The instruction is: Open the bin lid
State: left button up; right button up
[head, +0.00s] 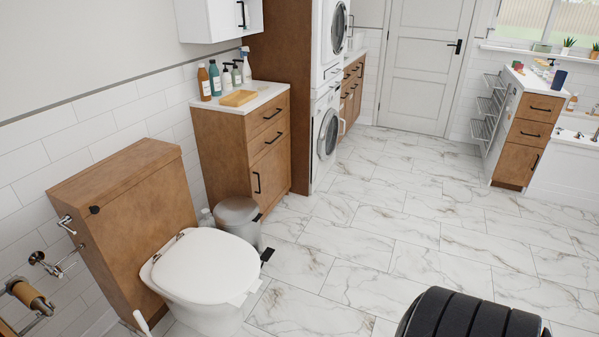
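The bin (248,236) is a grey metal pedal bin on the floor, between the toilet and the wooden cabinet. Its rounded lid (237,209) is down. A black pedal (267,254) sticks out at its base on the right. The toilet hides the lower left part of the bin. Neither gripper shows in the head view. A black ribbed part of my own body shows at the bottom right edge, far from the bin.
The toilet (207,266) with its lid down stands just in front of the bin. The wooden cabinet (240,138), topped with bottles, stands behind it. The marble tile floor (375,230) right of the bin is clear up to the closed door (421,70).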

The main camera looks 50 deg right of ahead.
aim_at(237, 211)
jog(key=z, duration=1.25)
jog(key=i+l, duration=0.3)
